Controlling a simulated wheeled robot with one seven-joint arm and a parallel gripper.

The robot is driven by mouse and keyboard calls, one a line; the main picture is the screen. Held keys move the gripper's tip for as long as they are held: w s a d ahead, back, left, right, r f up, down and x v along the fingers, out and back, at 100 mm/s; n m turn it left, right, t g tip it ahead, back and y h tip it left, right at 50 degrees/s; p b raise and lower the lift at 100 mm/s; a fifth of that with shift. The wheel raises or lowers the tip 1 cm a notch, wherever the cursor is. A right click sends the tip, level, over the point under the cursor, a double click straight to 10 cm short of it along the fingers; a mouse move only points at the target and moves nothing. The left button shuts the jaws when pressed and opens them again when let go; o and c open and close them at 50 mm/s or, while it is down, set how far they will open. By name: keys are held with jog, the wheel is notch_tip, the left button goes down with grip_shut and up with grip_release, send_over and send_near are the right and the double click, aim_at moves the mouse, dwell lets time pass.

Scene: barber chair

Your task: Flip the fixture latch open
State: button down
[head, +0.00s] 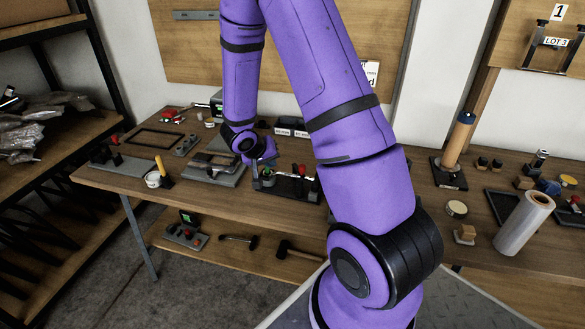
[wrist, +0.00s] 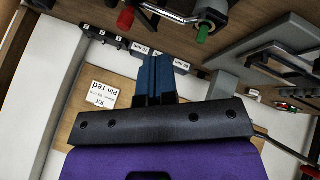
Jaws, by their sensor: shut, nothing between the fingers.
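A dark fixture (head: 290,188) stands near the front edge of the bench in the head view, with a red knob (head: 301,170) on it. In the wrist view, a red-tipped part (wrist: 126,18), a metal bar (wrist: 168,13) and a dark part with a green tip (wrist: 203,33) show at the top edge. I cannot tell which part is the latch, or whether it is open. My gripper (wrist: 153,68) has blue fingers that are shut together and empty, pointing toward these parts with a visible gap. In the head view my wrist hides most of the gripper, beside the fixture.
Labelled blocks (head: 290,128) line the back. A plastic-wrapped roll (head: 524,224) and a wooden post (head: 458,140) stand at the right. A lower shelf (head: 240,256) holds hammers.

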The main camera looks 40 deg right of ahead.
send_near(298, 173)
notch_tip(298, 173, down, 3)
jog(key=w, duration=0.2)
jog(key=shift+s+d+f, duration=0.15)
jog(key=shift+s+d, duration=0.2)
jog(key=shift+d, duration=0.45)
jog(key=shift+s+d+f, duration=0.15)
jog(key=shift+s+d, duration=0.2)
jog(key=shift+d, duration=0.4)
